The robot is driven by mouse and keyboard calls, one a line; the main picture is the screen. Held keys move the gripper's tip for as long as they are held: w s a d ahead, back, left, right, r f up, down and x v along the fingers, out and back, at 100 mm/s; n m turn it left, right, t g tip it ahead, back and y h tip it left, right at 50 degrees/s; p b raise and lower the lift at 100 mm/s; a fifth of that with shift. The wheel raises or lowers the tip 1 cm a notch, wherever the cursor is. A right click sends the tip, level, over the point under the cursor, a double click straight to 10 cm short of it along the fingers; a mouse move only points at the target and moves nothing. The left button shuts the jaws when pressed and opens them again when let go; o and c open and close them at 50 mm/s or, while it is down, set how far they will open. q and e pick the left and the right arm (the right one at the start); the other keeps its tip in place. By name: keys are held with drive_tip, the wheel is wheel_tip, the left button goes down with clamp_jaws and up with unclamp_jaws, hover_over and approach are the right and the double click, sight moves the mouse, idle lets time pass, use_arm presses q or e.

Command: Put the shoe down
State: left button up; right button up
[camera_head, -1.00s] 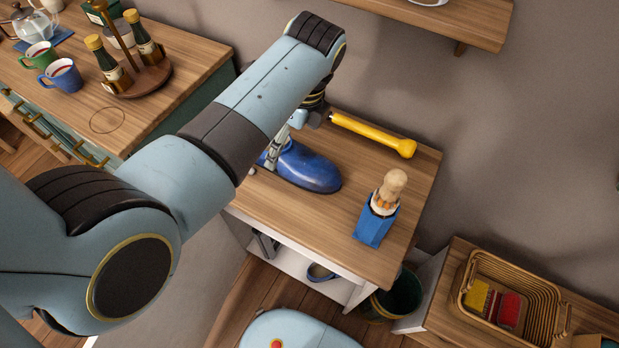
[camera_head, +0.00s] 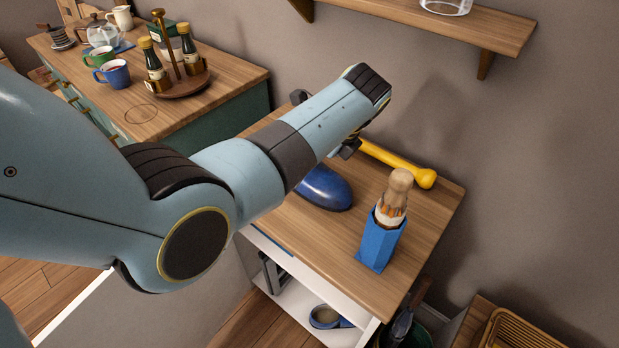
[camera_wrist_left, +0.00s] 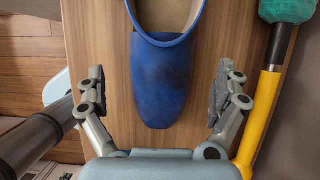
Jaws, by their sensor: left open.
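The blue shoe (camera_head: 326,188) rests on the wooden top of a small cabinet (camera_head: 330,243), partly hidden behind my left arm in the head view. The left wrist view shows the shoe (camera_wrist_left: 160,75) sole down, its rounded toe pointing toward my gripper and its opening at the top of the picture. My left gripper (camera_wrist_left: 153,95) is open, with one finger on each side of the toe and clear gaps to the shoe. In the head view the left gripper (camera_head: 325,125) is mostly hidden behind its own arm. My right gripper is not seen.
A yellow-handled tool (camera_head: 400,163) lies beside the shoe; its handle (camera_wrist_left: 262,115) runs close past the right finger. A blue holder (camera_head: 380,243) with a wooden brush (camera_head: 396,190) stands at the cabinet's right. A sideboard with mugs and bottles (camera_head: 186,50) is at the left.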

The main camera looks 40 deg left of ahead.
use_arm(q)
drive_tip(key=x, duration=0.5)
drive_tip(key=shift+w+a+f+b, duration=0.1)
drive_tip(key=shift+f+b, duration=0.1)
drive_tip(key=shift+b, duration=0.2)
drive_tip(key=c, duration=1.5)
